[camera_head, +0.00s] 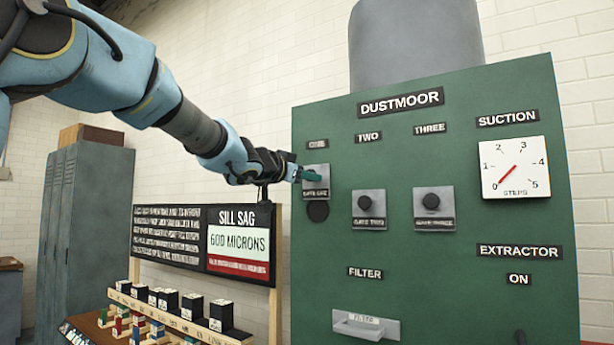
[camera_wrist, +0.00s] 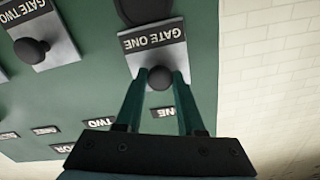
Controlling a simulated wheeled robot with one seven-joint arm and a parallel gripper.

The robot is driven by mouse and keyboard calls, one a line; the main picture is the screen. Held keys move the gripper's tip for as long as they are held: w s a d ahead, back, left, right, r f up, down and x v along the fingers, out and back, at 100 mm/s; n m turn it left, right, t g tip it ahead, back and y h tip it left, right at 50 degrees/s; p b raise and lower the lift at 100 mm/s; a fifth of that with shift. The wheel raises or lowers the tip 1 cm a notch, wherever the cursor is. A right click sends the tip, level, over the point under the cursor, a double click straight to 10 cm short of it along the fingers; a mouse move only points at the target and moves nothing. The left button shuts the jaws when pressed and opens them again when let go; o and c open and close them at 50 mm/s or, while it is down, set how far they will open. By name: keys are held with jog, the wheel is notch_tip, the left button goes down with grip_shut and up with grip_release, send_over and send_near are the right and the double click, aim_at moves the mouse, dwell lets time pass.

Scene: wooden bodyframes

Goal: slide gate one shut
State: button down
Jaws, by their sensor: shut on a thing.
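The gate one plate (camera_head: 315,172) is a small grey plate with a dark label on the green panel, under the ONE sign. It sits higher than the other gate plates, and a dark round opening (camera_head: 318,211) shows just below it. My gripper (camera_head: 300,175) reaches it from the left. In the wrist view, where the lettering is upside down, the gate one plate (camera_wrist: 134,62) has a dark round knob (camera_wrist: 160,78). My gripper's two teal fingers (camera_wrist: 161,84) are shut on that knob, one on each side.
Gate two (camera_head: 369,209) and gate three (camera_head: 433,208) sit lower to the right, with no opening showing. The suction dial (camera_head: 515,167) has its red needle near 0. The SILL SAG board (camera_head: 170,235) and a rack of black blocks (camera_head: 193,307) stand below my arm.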

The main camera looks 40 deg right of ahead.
dwell(0.8)
notch_tip(320, 180, down, 8)
jog(key=b, duration=0.5)
jog(key=shift+r, duration=0.2)
jog(key=c, duration=0.5)
grip_release()
jog(key=shift+r, duration=0.1)
jog(key=shift+a, duration=0.1)
jog(key=b+v, duration=0.1)
jog(key=v, duration=0.9)
jog(key=shift+a, duration=0.3)
